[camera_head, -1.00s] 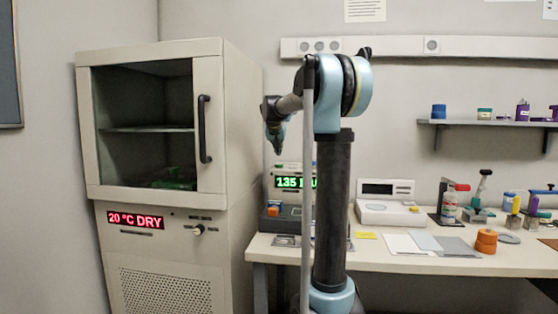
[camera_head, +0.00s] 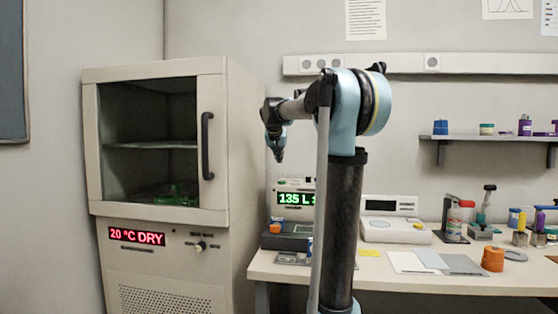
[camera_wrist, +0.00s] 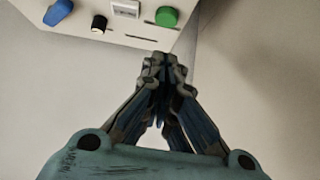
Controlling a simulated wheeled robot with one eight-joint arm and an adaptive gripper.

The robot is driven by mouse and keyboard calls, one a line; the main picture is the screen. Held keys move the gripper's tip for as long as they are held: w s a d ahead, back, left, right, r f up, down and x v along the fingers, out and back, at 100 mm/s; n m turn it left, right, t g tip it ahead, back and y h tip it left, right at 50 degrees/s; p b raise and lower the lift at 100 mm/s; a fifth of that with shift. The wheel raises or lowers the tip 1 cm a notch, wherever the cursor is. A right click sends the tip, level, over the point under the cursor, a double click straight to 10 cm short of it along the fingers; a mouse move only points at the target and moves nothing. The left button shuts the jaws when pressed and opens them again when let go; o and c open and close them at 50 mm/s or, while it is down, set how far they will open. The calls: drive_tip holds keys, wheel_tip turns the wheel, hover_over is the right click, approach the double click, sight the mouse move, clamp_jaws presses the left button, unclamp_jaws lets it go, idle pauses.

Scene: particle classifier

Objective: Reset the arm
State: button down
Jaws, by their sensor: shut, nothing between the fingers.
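My gripper (camera_head: 278,155) hangs pointing down at the end of my raised arm in the head view, in front of the wall between the oven cabinet and the bench. In the wrist view my gripper (camera_wrist: 165,68) has its fingertips together with nothing between them. Below it the wrist view shows a pale device with a green button (camera_wrist: 166,16), a black knob (camera_wrist: 99,24) and a blue knob (camera_wrist: 58,12). The gripper appears apart from everything around it.
A drying cabinet (camera_head: 218,150) with a closed door stands at left; something green (camera_head: 172,195) lies inside. The bench (camera_head: 400,283) at right holds a display device (camera_head: 295,198), a white scale (camera_head: 390,232), orange discs (camera_head: 492,259) and bottles. A shelf (camera_head: 500,138) hangs above.

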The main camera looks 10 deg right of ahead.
drive_tip(key=s+f+n+g+y, duration=0.1)
drive_tip(key=s+f+g, duration=0.1)
drive_tip(key=s+f, duration=1.1)
drive_tip(key=s+d+f+n+g, duration=0.1)
drive_tip(key=s+f+g, duration=0.1)
drive_tip(key=s+f, duration=1.1)
drive_tip(key=s+f+n+g+y, duration=0.1)
drive_tip(key=s+f+n+g, duration=0.1)
drive_tip(key=s+f, duration=1.2)
drive_tip(key=s, duration=0.9)
drive_tip(key=shift+s+d+g+y, duration=0.15)
drive_tip(key=shift+d+g+y, duration=0.05)
drive_tip(key=shift+g+y, duration=0.1)
drive_tip(key=shift+w+f, duration=0.25)
drive_tip(key=shift+w, duration=0.25)
